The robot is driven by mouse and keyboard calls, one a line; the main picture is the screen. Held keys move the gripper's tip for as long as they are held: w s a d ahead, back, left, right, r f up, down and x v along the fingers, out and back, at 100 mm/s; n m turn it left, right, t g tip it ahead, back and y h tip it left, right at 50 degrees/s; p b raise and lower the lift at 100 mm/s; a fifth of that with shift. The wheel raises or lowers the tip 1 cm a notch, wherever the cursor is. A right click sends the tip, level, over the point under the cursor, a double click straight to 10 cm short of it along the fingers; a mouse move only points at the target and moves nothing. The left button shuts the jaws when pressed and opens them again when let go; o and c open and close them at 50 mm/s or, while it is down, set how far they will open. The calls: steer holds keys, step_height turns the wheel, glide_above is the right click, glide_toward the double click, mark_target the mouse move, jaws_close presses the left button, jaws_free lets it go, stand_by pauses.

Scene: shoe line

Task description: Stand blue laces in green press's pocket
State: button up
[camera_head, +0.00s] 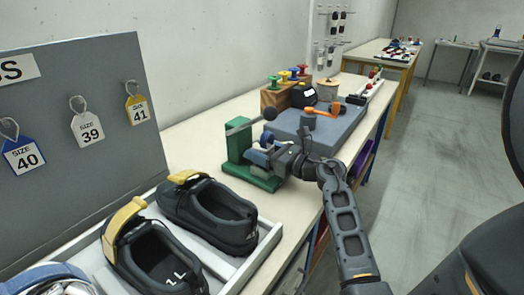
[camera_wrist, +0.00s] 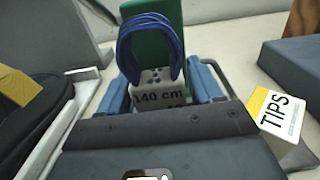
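The blue laces (camera_wrist: 150,38) are a looped bundle rising from a pale block marked 140 cm (camera_wrist: 160,92). The block sits between the blue fingers of my gripper (camera_wrist: 160,82), which look closed against its sides; its lower part is hidden by the gripper body. The green press (camera_head: 243,150) stands on the bench with a lever and dark knob on top. Its green upright (camera_wrist: 165,15) shows right behind the laces. My gripper (camera_head: 262,153) is at the press, over its base. The pocket is hidden, so I cannot tell whether the block is in it.
A tray with dark shoes (camera_head: 210,212) stands at the front left. A grey slab (camera_head: 330,130) with an orange-handled tool (camera_head: 322,111) and a wooden spool block (camera_head: 280,97) lie beyond the press. A yellow-and-white TIPS box (camera_wrist: 276,112) is at the right in the wrist view.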

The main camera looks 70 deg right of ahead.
steer(key=o, duration=0.3)
steer(key=b+v, duration=0.1)
steer(key=v, duration=0.6)
steer(key=shift+s+a, duration=0.1)
steer(key=shift+s, duration=0.3)
stand_by(0.3)
